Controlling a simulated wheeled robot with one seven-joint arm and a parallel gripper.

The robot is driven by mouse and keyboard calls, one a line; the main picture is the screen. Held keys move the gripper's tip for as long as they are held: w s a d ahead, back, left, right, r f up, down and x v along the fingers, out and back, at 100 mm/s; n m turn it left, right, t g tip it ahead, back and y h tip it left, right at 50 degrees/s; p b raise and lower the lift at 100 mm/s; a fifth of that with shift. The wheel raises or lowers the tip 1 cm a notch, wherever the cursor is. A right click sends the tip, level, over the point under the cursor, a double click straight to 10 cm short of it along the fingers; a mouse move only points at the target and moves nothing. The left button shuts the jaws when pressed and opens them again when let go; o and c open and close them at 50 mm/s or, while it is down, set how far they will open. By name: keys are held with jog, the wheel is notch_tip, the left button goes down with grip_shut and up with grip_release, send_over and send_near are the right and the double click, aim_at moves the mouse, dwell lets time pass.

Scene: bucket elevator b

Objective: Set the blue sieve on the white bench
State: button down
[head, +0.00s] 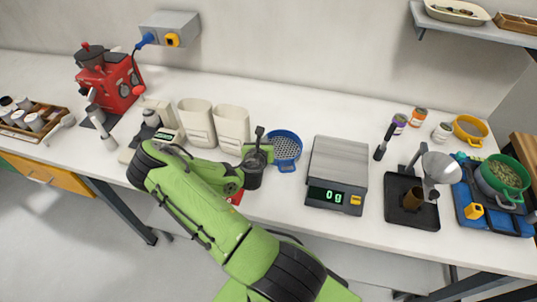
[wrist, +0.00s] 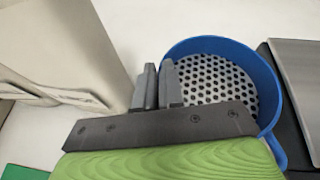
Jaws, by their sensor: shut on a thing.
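The blue sieve (head: 284,146) is a round blue ring with a perforated metal mesh and a short blue handle pointing to the front. It is at the white bench (head: 300,122), between the cream bins and the scale. My gripper (head: 261,140) is at its left side. In the wrist view my gripper (wrist: 158,86) has its grey fingers close together at the left rim of the sieve (wrist: 215,48), shut on that rim. The exact contact is partly hidden. I cannot tell whether the sieve touches the bench or is slightly above it.
Two cream bins (head: 214,124) stand close left of my gripper. A scale (head: 338,172) reading 0 g is close right of the sieve. A red machine (head: 106,82) is far left. A black tray (head: 411,205) and green pot (head: 503,176) are right. Bench behind the sieve is clear.

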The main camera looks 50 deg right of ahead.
jog(key=f, duration=0.1)
jog(key=f+b, duration=0.1)
jog(key=f, duration=0.1)
jog(key=f+b, duration=0.1)
jog(key=shift+w+d+f, duration=0.1)
jog(key=shift+d+f, duration=0.2)
jog(key=shift+f, duration=0.1)
jog(key=shift+a+r, duration=0.15)
jog(key=c, duration=1.2)
grip_release()
